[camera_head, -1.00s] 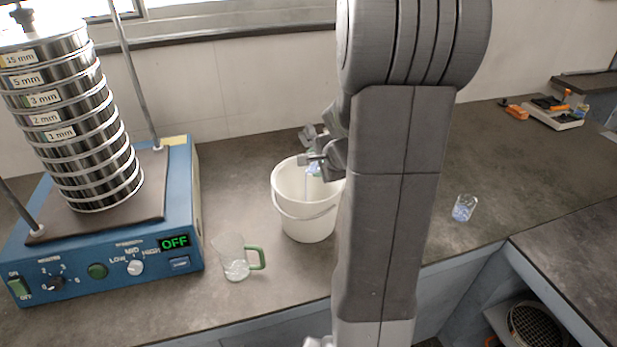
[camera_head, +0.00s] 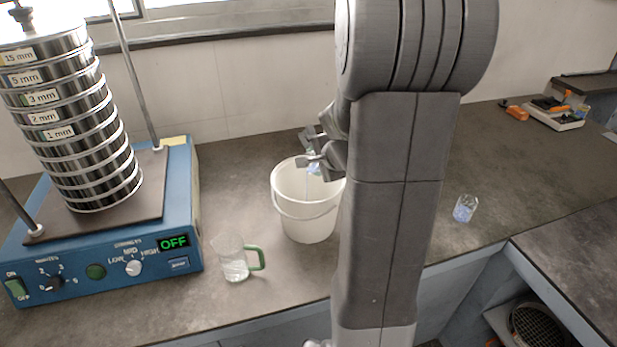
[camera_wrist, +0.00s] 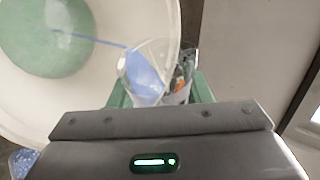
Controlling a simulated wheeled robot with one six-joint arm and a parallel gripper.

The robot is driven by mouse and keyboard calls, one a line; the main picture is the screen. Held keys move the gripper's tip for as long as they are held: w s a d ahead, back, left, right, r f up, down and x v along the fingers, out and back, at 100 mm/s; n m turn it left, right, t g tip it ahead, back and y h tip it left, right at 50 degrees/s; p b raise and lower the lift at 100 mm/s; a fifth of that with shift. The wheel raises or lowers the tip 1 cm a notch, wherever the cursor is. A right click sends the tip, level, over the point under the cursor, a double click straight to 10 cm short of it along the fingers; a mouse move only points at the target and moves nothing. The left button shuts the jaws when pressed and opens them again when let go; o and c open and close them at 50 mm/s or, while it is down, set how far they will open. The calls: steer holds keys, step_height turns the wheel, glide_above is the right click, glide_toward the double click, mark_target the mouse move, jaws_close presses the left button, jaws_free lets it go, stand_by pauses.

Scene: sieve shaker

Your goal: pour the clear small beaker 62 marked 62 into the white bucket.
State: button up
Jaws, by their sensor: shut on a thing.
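The white bucket (camera_head: 307,222) stands upright on the counter in the head view. My gripper (camera_head: 313,150) is above its rim, partly hidden by my arm. In the wrist view my gripper (camera_wrist: 160,92) is shut on a clear small beaker (camera_wrist: 145,68), tilted toward the bucket (camera_wrist: 112,112), with blue liquid inside. A thin blue stream runs from its lip into the bucket, where a pale green pool covers part of the bottom. A bit of the beaker (camera_head: 313,168) shows in the head view. No mark on it is readable.
A green-handled glass mug (camera_head: 234,262) stands left of the bucket, near the counter's front edge. The blue sieve shaker (camera_head: 185,220) is at the left. Another small beaker with blue contents (camera_head: 465,208) stands right of my arm. Orange-and-white equipment (camera_head: 553,112) is at the back right.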

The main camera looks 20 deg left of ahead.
steer(key=shift+r+n+t+b, duration=0.5)
steer(key=shift+t+b, duration=0.3)
steer(key=shift+b, duration=0.3)
stand_by(2.0)
